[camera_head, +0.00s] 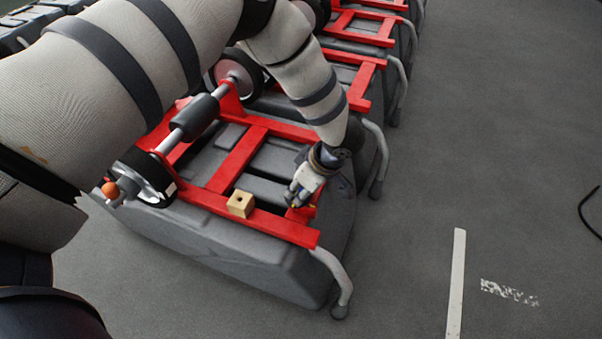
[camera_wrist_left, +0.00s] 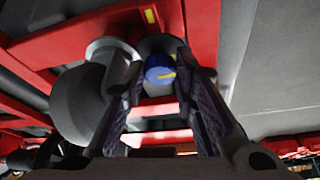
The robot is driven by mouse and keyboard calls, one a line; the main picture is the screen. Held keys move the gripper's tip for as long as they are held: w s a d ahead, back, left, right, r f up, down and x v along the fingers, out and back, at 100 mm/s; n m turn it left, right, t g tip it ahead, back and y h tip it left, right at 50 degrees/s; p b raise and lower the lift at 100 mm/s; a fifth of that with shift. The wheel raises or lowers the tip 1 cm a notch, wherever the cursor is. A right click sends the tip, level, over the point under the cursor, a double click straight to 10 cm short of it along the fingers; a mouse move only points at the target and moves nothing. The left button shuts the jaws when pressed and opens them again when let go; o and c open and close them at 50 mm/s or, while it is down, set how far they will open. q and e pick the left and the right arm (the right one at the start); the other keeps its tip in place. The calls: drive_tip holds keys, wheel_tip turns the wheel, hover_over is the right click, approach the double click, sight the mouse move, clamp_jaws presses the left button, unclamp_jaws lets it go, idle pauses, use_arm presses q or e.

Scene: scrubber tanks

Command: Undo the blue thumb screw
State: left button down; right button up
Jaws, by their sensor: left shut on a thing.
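The blue thumb screw (camera_wrist_left: 160,74) shows in the left wrist view, with a small yellow mark on its side. My left gripper (camera_wrist_left: 159,88) has a dark finger on each side of it and is shut on it. In the head view my left gripper (camera_head: 299,196) reaches down to the near right corner of the red frame (camera_head: 236,162) on a grey tank (camera_head: 225,255). There the gripper mostly hides the screw. My right gripper is not in view.
A wooden block (camera_head: 241,203) with a hole sits on the red frame left of the gripper. A roller (camera_head: 195,117) with wheels and an orange ball (camera_head: 110,190) lie further left. A bent grey tube (camera_head: 333,275) stands at the tank's corner. Open floor (camera_head: 470,150) lies right.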

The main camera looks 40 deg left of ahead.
use_arm(q)
drive_tip(key=shift+f, duration=0.1)
drive_tip(key=c, duration=1.3)
unclamp_jaws()
drive_tip(key=v, duration=0.8)
